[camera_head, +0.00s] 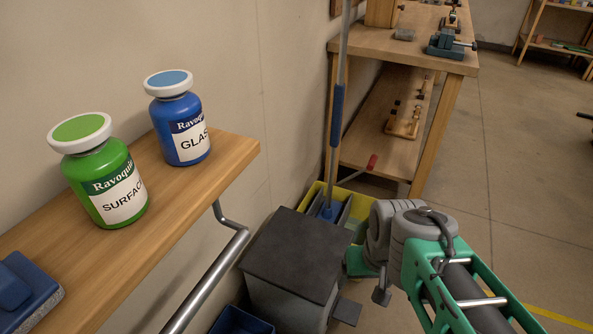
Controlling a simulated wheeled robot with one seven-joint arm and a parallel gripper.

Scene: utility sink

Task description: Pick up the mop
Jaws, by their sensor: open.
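The mop (337,112) has a long thin grey pole with a blue grip sleeve and stands nearly upright near the wall. Its blue lower end goes down into a yellow bucket (313,194) with grey inner parts; the mop head is hidden inside. My gripper (369,281) is at the end of my green and grey arm, low and to the right of the mop, near the bucket. It is open, and I see nothing held in it. Its fingers are small and partly hidden by my wrist. It is apart from the mop's pole.
A dark grey bin (291,256) stands before the bucket. A wooden shelf (215,172) at left holds a green bottle (105,172) and a blue bottle (180,118), with a metal rail (207,280) below. A wooden workbench (440,62) stands behind. The floor (520,180) at right is clear.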

